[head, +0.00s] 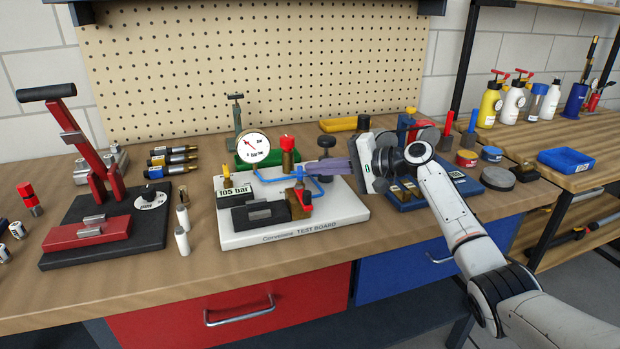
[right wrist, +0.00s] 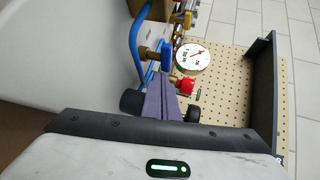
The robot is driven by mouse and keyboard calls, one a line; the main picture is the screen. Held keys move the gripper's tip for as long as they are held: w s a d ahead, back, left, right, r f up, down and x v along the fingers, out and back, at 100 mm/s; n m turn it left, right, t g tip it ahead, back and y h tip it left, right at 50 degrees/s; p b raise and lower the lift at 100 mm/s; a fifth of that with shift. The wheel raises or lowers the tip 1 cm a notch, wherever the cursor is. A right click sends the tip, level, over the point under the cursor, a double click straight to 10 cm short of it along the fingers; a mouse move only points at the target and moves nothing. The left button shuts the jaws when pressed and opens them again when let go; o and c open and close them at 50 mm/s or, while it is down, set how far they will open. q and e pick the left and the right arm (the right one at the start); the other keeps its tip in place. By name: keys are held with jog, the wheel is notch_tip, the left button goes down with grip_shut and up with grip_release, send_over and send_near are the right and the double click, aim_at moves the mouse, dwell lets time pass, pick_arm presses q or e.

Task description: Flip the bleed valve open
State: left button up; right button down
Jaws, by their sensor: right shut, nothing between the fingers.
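The white test board (head: 347,208) stands on the bench with a round gauge (head: 254,147), a blue tube, brass fittings and a "105 bar" display (head: 235,191). Its valve parts are a red lever (head: 306,197) on brass at the front, a red knob (head: 287,142) at the back and a small yellow handle (head: 226,178) at the left. No label tells which is the bleed valve. My right gripper (head: 324,170), with purple fingers, is shut and empty over the board's right side. In the right wrist view, its tips (right wrist: 160,78) appear close to a blue part (right wrist: 166,54) and a red knob (right wrist: 183,86); contact is unclear. My left gripper is not in view.
A red lever press (head: 92,232) on a black base stands left. A blue block base (head: 464,188) with parts stands right, partly behind my right arm. A pegboard (head: 250,60) closes the back. The front bench strip is mostly clear.

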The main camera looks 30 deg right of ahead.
dwell(0.4)
jog(key=v, duration=1)
jog(key=shift+s, duration=0.15)
